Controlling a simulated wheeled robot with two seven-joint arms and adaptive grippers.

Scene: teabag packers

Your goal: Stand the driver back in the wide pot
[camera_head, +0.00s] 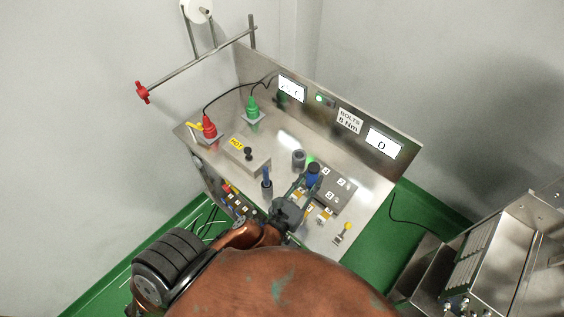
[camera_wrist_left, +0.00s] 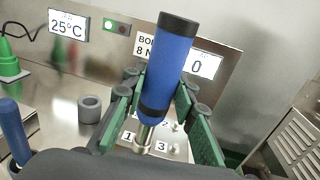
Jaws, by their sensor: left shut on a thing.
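My left gripper (camera_head: 301,185) is shut on the driver (camera_head: 313,174), which has a blue handle with black bands. In the left wrist view the driver (camera_wrist_left: 169,68) stands between the green fingers, slightly tilted, with its metal shaft downward over the numbered plate. A grey round pot (camera_head: 299,157) stands on the bench just left of the held driver; in the left wrist view its open top (camera_wrist_left: 90,103) looks empty. A second, slimmer blue-handled tool (camera_head: 267,174) stands upright further left. My right gripper is not in view.
The numbered plate (camera_head: 345,187) lies under and right of the driver. A box with a yellow HOT label (camera_head: 237,143), a red cone (camera_head: 209,127) and a green cone (camera_head: 252,108) stand to the left. The back panel (camera_head: 325,108) with displays rises behind.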

